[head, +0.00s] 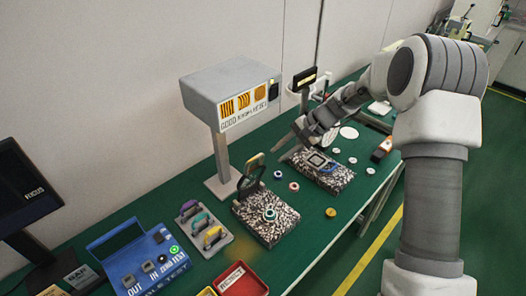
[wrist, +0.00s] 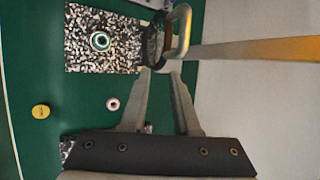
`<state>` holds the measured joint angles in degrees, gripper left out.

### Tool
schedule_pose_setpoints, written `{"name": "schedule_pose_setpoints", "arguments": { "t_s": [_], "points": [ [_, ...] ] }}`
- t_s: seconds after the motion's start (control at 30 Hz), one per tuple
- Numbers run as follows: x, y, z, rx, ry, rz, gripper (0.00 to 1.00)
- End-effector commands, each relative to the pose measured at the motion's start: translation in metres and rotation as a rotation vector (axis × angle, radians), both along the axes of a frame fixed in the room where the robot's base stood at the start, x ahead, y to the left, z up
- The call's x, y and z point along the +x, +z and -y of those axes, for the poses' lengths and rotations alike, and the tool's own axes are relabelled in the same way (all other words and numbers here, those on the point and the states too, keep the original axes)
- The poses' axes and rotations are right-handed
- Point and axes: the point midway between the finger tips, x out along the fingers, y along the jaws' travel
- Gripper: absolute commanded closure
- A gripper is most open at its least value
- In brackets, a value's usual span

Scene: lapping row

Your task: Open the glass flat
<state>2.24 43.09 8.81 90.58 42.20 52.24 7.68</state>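The glass flat (head: 249,182) is a round, dark-rimmed plate standing steeply raised at the back edge of a speckled granite block (head: 253,231). A loop handle (head: 255,162) is on it. In the wrist view the flat (wrist: 152,46) shows nearly edge-on, with its pale handle (wrist: 184,30) just beyond my fingertips. A teal-and-white ring (head: 269,213) lies on the block, uncovered. My gripper (wrist: 161,72) is open, its two fingers apart with nothing seen between them. In the head view my gripper (head: 284,157) points left towards the handle; contact cannot be told.
The lamp box (head: 232,97) stands on a post (head: 221,155) behind the flat. A second granite block (head: 336,181) with a square-framed part is right. Small rings and a yellow disc (head: 331,212) lie on the green table. A blue tester (head: 146,265) and red tray (head: 240,280) are front left.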

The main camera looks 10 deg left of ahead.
Motion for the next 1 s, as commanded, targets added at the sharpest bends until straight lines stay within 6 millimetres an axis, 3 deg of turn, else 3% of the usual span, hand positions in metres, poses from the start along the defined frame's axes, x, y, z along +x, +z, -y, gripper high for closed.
{"name": "schedule_pose_setpoints", "arguments": {
  "t_s": [0.2,0.47,0.63,0.77,1.0],
  "points": [
    [0.000,0.000,0.017,0.000,0.002,0.001,0.70],
    [0.000,0.001,0.018,0.001,0.002,0.001,0.70],
    [-0.004,0.007,0.017,0.007,-0.053,-0.022,1.00],
    [-0.018,0.025,0.015,0.029,-0.246,-0.099,1.00],
    [-0.063,0.062,0.021,0.140,-0.805,-0.340,1.00]
  ]
}}
